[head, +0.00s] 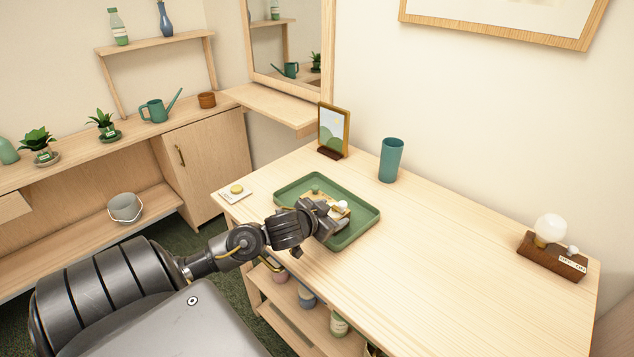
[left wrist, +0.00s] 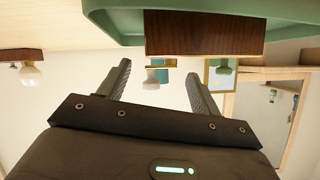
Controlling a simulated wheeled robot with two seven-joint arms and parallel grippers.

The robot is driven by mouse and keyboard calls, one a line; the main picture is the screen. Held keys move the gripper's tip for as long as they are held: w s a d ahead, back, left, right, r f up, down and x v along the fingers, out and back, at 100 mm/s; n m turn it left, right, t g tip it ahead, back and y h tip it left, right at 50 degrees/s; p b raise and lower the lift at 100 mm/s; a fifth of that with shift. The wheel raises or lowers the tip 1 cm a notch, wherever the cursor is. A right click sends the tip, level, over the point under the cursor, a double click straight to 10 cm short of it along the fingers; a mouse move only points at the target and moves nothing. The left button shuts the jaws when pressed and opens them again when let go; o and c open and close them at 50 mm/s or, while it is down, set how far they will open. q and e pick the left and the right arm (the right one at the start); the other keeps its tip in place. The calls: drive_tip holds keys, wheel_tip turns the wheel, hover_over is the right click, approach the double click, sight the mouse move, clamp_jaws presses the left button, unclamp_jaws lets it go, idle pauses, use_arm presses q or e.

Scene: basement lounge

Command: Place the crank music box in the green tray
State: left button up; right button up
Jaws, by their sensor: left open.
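The crank music box (head: 320,196) sits in the green tray (head: 361,222) on the table, partly hidden behind my left gripper (head: 326,214). Its light top, a brass part and a white knob show. In the left wrist view, which is upside down, the brown side of the music box (left wrist: 205,36) stands against the green tray (left wrist: 100,18). My left gripper (left wrist: 158,70) has its two fingers spread, with a gap between them and no grip on the box. My right gripper is not in view.
A teal cup (head: 391,160) and a picture frame (head: 333,131) stand behind the tray. A small card with a yellow button (head: 236,190) lies to its left. A bulb lamp on a wooden base (head: 551,258) is at the right. The table between is clear.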

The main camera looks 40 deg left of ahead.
use_arm(q)
drive_tip(key=v, duration=1)
drive_tip(key=shift+p, duration=0.3)
drive_tip(key=shift+w+r, duration=0.1)
